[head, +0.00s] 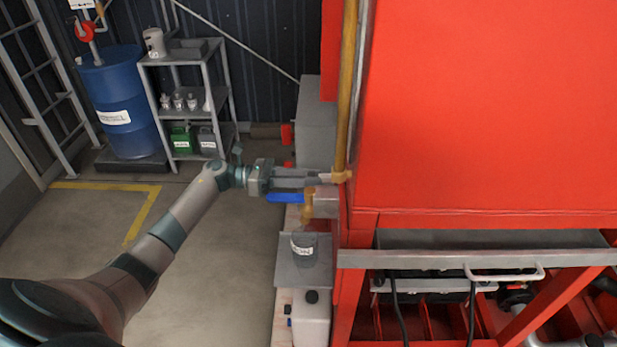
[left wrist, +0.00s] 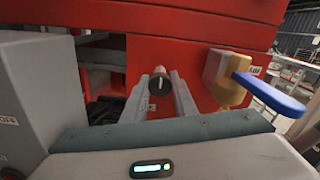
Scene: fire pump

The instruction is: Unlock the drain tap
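The drain tap is a brass body (head: 308,206) with a blue lever (head: 286,198) on the left side of the red housing. In the left wrist view the brass body (left wrist: 228,90) and blue lever (left wrist: 268,95) are to the right of my fingers. A dark round knob (left wrist: 160,82) with a pale line on its face is on the red panel. My left gripper (head: 318,178) points right at the housing, just above the lever. In the left wrist view its fingers (left wrist: 161,90) are apart, with the knob between them; contact cannot be told. My right gripper is out of view.
A labelled jar (head: 304,250) stands on a grey tray (head: 290,275) below the tap, with a white canister (head: 311,318) nearer. A yellow pipe (head: 347,90) runs up beside the housing. A blue drum (head: 122,105) and shelf (head: 180,60) stand behind. Floor at left is clear.

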